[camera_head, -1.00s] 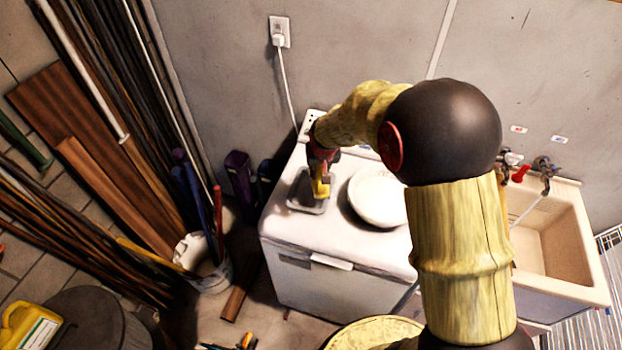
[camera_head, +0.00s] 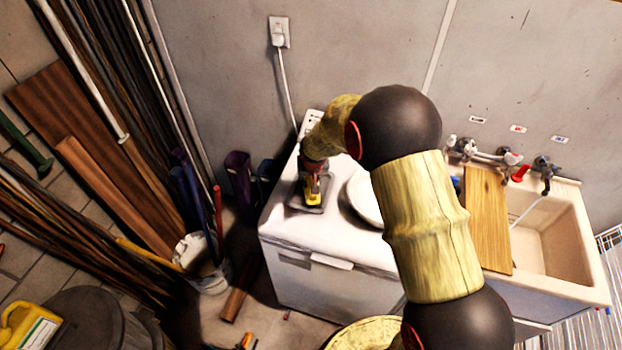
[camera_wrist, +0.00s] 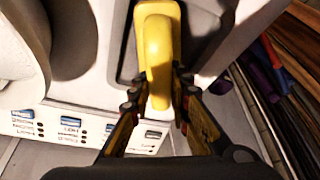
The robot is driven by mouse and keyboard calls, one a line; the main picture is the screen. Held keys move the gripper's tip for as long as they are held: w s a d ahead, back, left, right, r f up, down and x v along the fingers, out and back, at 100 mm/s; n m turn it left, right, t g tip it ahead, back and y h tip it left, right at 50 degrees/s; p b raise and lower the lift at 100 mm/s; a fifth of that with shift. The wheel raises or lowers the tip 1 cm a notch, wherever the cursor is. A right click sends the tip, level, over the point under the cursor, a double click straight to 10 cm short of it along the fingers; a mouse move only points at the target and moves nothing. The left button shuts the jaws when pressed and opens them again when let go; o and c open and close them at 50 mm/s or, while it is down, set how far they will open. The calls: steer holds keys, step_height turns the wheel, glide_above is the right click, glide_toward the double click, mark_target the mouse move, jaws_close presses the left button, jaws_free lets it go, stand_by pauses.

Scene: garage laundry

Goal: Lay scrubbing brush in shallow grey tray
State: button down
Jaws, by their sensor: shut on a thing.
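The yellow scrubbing brush (camera_wrist: 157,45) is between the fingers of my gripper (camera_wrist: 160,88) in the wrist view, and the fingers are shut on it. In the head view my gripper (camera_head: 313,188) points down over the shallow grey tray (camera_head: 297,204), hiding much of it. The tray lies on top of the white washing machine, and part of it shows behind the brush in the wrist view (camera_wrist: 128,55). The brush is over the tray area; I cannot tell whether it touches the tray floor. Its bristles are hidden.
The white washing machine (camera_head: 320,238) bears the tray and a white round bowl (camera_head: 362,200), close to the tray's right. A sink (camera_head: 565,235) with a wooden board (camera_head: 485,215) is at the right. A bucket (camera_head: 205,270) and poles stand at the left.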

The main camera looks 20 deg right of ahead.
steer(key=shift+f, duration=0.2)
steer(key=c, duration=1.7)
jaws_free()
steer(key=shift+o, duration=0.2)
steer(key=shift+r, duration=0.2)
